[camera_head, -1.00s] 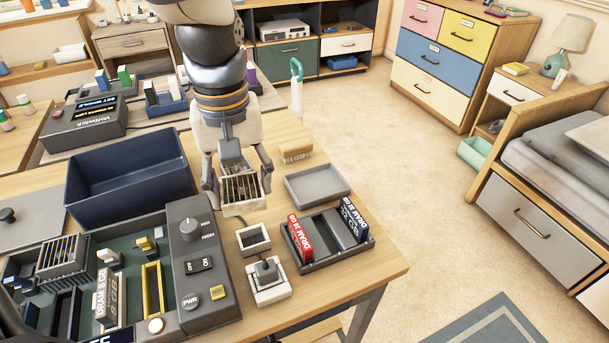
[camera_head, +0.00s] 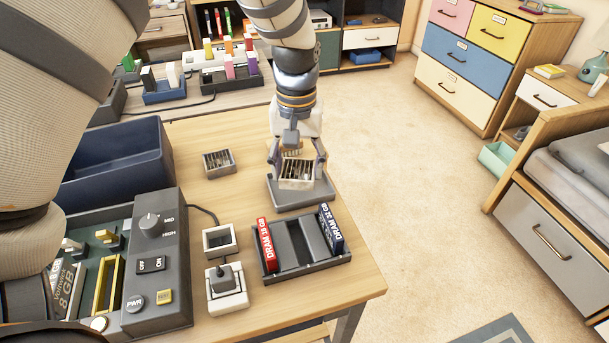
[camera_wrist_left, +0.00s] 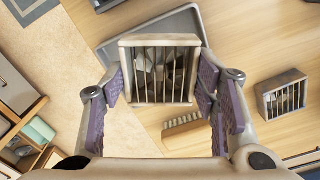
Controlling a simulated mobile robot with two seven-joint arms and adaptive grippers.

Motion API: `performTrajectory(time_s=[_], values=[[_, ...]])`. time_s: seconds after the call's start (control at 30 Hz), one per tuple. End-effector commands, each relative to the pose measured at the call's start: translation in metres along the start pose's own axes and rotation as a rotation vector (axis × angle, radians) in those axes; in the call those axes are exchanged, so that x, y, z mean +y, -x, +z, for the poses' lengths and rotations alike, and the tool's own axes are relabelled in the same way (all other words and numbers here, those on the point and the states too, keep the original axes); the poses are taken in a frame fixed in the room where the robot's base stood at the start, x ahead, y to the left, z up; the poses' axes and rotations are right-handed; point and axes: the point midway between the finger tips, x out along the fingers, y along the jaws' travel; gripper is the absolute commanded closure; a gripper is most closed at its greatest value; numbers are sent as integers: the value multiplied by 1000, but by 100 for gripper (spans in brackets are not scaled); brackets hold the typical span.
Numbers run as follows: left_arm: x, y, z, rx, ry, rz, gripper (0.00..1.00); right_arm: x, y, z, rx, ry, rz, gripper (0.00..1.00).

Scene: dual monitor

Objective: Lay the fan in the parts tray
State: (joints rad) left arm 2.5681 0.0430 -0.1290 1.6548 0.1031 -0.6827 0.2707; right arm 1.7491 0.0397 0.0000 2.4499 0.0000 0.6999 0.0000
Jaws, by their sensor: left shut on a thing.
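The fan (camera_head: 297,173), a pale square frame with slats over a dark inside, is held in my left gripper (camera_head: 296,168). In the wrist view the fan (camera_wrist_left: 160,70) sits between the two purple finger pads (camera_wrist_left: 165,95). The parts tray (camera_head: 317,197), shallow and grey, lies on the table under the fan. The tray also shows behind the fan in the wrist view (camera_wrist_left: 105,52). The fan overlaps the tray's far half and appears raised above it. The gap below the fan is hard to judge. My right gripper is not in view.
A darker slatted block (camera_head: 219,163) stands on the table to the left. A brush (camera_wrist_left: 182,130) lies just behind the tray. A DRAM holder (camera_head: 300,250) stands in front of it. A navy bin (camera_head: 118,165) and control panel (camera_head: 158,270) are at left.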

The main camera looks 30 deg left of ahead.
Motion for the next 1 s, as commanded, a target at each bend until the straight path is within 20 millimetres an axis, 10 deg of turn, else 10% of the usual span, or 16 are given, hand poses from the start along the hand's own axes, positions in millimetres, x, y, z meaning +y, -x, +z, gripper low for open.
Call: performTrajectory(time_s=[0.3,0.63,0.67,0.7,1.0], values=[[1,-40,-11,3,1,2,75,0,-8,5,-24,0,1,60],[2,-42,-11,8,1,4,75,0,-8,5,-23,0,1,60],[2,-42,-11,8,1,4,43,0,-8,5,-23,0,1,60],[2,-42,-11,8,1,4,37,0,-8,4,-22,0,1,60],[2,-40,-11,8,1,4,37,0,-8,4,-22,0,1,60]])
